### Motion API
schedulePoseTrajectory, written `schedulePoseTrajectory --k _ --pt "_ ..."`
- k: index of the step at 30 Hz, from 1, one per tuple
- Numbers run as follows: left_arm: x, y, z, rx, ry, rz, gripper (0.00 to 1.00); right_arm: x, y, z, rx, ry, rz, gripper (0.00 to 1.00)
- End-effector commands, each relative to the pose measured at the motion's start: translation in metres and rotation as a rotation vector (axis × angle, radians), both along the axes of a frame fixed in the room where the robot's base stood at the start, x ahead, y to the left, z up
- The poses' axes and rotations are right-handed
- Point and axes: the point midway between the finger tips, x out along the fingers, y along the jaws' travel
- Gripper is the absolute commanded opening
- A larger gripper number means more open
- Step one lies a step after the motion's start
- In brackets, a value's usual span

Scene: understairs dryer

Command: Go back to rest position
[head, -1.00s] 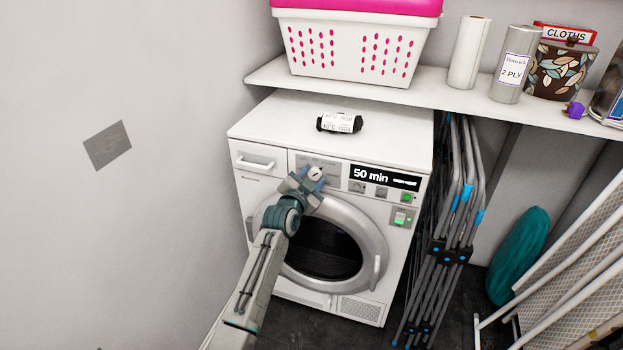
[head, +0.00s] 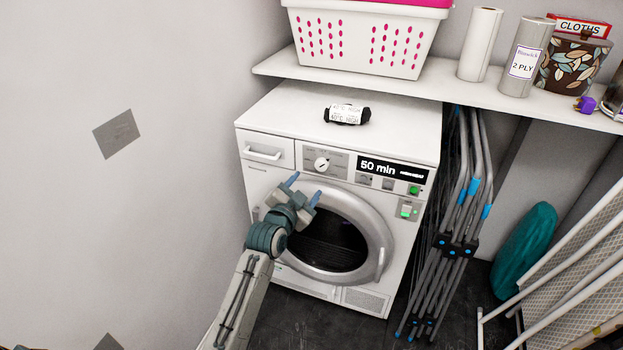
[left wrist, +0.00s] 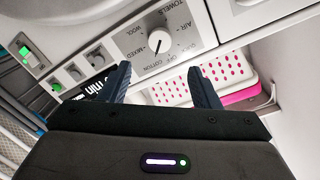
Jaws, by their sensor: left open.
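My left gripper (head: 304,189) is open and empty in front of the white dryer (head: 268,200), below its dial (head: 321,163). In the left wrist view its two blue fingertips (left wrist: 162,85) stand apart with nothing between them, and the dial (left wrist: 156,42) shows beyond them, clear of the fingers. The dryer's display (head: 393,170) reads 50 min. Green lights (head: 414,190) show at the right of the panel. The round door (head: 330,235) looks closed. My right gripper is not in view.
A dark roll with a white label (head: 347,114) lies on the dryer top. A shelf (head: 430,90) above holds a white and pink basket (head: 360,42), paper rolls and a patterned pot. A folded rack (head: 465,220) stands right of the dryer. A wall is at the left.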

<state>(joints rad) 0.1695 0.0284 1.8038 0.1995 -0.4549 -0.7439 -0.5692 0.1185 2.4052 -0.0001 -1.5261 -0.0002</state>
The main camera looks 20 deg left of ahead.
Motion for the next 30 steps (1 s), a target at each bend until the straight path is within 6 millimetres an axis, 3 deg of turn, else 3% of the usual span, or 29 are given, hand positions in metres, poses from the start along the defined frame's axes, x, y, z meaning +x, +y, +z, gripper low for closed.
schedulePoseTrajectory --k 5,17,20,23,26,30 --pt "-0.011 0.001 0.001 0.001 0.0 0.0 0.57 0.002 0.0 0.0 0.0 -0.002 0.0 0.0" --pt "-0.012 0.001 0.001 0.0 0.0 0.0 0.57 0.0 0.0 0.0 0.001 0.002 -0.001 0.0" --pt "-0.012 0.001 -0.007 -0.004 0.019 0.002 0.57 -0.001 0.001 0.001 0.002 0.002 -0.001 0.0" --pt "-0.017 0.004 -0.038 -0.027 0.092 0.01 0.57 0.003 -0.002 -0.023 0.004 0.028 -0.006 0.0" --pt "-0.031 0.009 -0.096 -0.069 0.222 0.03 0.57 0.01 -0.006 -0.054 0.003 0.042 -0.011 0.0" --pt "-0.073 0.018 -0.194 -0.138 0.44 0.079 0.57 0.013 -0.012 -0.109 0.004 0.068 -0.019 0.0"
